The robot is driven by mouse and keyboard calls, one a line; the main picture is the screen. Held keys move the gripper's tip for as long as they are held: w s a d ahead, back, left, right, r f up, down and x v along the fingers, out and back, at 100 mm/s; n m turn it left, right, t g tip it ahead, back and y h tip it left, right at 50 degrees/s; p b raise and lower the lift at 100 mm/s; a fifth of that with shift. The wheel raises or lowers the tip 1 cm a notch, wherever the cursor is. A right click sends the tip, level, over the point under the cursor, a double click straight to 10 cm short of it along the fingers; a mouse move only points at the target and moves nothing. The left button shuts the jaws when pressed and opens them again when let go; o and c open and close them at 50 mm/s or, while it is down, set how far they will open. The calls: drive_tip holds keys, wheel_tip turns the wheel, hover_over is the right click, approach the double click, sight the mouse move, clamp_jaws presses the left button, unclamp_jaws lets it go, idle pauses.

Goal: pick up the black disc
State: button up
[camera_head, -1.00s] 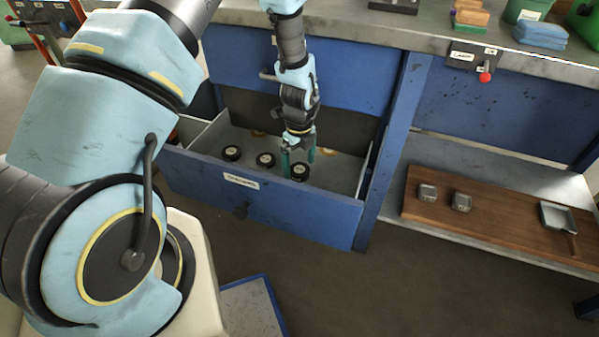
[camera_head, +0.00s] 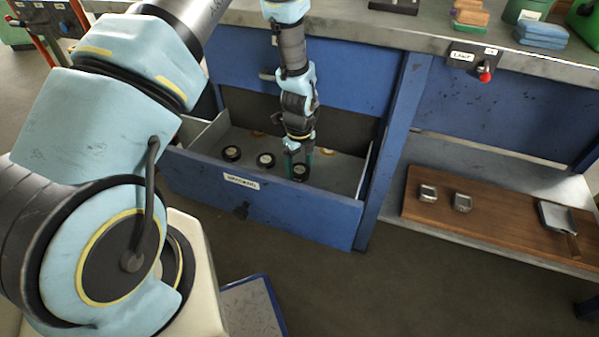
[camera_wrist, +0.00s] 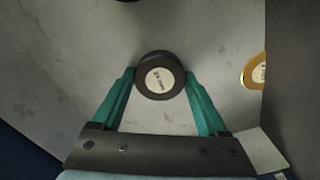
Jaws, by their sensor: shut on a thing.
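A black disc with a pale round label (camera_wrist: 160,78) sits between my gripper's green fingertips in the wrist view. In the head view the same disc (camera_head: 300,172) is low in the open blue drawer (camera_head: 290,208), near its front wall. My gripper (camera_head: 301,160) reaches down into the drawer and is shut on this disc, one finger on each side. Whether the disc touches the drawer floor cannot be told.
A brass-coloured disc (camera_wrist: 254,71) lies right of the gripper, close to a dark wall. The drawer's front and side walls surround my gripper. A wooden board (camera_head: 480,215) with small metal pieces and a scoop lies on the low shelf at right.

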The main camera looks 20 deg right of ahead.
clamp_jaws()
drive_tip(key=shift+r, duration=0.15)
